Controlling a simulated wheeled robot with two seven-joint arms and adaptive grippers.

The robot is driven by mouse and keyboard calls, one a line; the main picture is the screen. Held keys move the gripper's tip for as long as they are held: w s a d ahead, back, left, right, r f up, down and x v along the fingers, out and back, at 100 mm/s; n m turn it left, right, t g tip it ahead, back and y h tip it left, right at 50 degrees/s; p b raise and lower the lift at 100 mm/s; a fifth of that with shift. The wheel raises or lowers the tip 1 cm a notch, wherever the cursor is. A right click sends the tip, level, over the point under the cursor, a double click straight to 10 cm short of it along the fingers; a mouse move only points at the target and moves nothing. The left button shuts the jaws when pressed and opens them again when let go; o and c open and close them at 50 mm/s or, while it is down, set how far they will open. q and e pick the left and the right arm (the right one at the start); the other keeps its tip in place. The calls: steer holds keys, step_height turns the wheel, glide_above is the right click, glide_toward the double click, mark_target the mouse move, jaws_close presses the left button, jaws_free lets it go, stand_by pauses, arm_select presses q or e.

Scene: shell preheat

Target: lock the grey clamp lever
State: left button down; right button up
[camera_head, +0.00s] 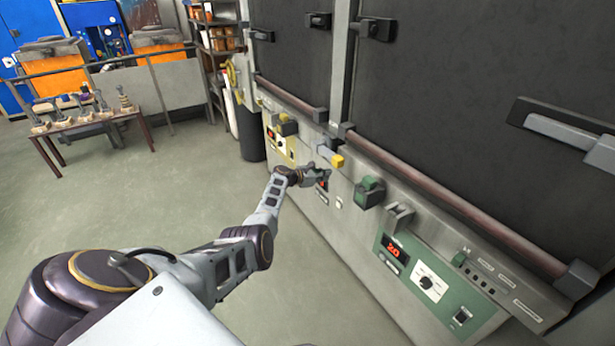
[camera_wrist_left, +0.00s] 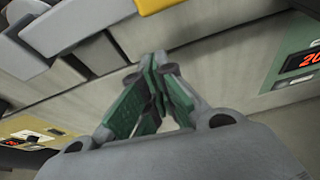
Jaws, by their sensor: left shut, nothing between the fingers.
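A grey clamp (camera_head: 400,214) sits on the oven's front ledge, right of a green clamp (camera_head: 369,192). Another clamp has a grey bar ending in a yellow block (camera_head: 337,160); that yellow block (camera_wrist_left: 155,3) and a grey bar (camera_wrist_left: 75,25) show at the top of the left wrist view. I cannot tell for sure whether any lever is locked. My left gripper (camera_head: 325,174) is shut and empty, just below the yellow-ended clamp and left of the green one. Its green-padded fingertips (camera_wrist_left: 160,68) meet in the left wrist view, apart from the bar. My right gripper is not in view.
A green control panel (camera_head: 428,283) with a red display is at the lower right. Long rails (camera_head: 450,205) run below the dark oven doors (camera_head: 480,70). A grey door handle (camera_head: 560,130) projects at right. A tool table (camera_head: 90,124) stands at left; the floor between is clear.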

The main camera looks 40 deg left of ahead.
arm_select(q)
steer(key=p+v, duration=0.1)
steer(key=v, duration=0.7)
steer(key=shift+s+a+p, duration=0.2)
steer(key=shift+s+p, duration=0.15)
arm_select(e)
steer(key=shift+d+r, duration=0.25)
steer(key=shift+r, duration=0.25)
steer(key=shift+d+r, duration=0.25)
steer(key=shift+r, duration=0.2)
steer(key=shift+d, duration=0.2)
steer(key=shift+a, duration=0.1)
